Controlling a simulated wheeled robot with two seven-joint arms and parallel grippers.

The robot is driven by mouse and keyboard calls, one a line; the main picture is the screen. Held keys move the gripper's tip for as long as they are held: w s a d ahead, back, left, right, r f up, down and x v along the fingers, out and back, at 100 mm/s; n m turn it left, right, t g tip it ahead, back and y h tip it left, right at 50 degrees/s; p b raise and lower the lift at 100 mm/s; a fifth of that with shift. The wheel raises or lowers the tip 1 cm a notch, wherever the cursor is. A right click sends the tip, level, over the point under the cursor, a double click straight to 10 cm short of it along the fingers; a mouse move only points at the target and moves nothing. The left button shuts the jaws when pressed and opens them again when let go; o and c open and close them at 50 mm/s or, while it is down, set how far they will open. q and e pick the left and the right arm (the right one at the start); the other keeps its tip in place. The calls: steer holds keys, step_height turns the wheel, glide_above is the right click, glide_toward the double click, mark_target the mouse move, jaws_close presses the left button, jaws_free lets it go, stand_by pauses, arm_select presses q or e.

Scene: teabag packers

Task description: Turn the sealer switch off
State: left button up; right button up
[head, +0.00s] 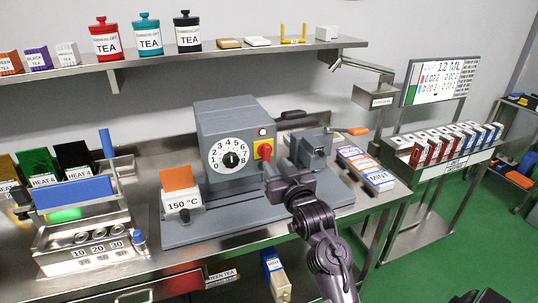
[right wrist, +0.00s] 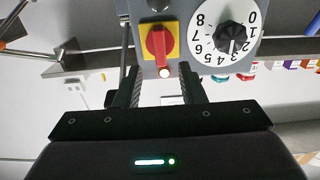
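The sealer (head: 230,125) is a grey box on the bench with a white numbered dial (head: 231,156). Its switch (head: 263,149) is a red knob on a yellow plate, under a small round lamp (head: 262,132). In the right wrist view, the switch (right wrist: 157,42) appears inverted, its red handle with a pale tip pointing down the picture. My right gripper (head: 270,168) is in front of the switch. In the right wrist view, its fingers (right wrist: 162,78) are apart, with the handle tip between them; contact cannot be told. My left gripper is out of view.
A tag marked 150 °C (head: 182,204) stands left of the sealer. Tea boxes (head: 366,172) lie to the right. A shelf (head: 190,58) with tea canisters runs above.

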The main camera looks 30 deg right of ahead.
mark_target(268, 154)
steer(key=p+x, duration=0.1)
steer(key=x, duration=0.5)
steer(key=shift+w+f+p, duration=0.1)
steer(key=shift+w+p, duration=0.1)
steer(key=shift+p, duration=0.2)
jaws_close()
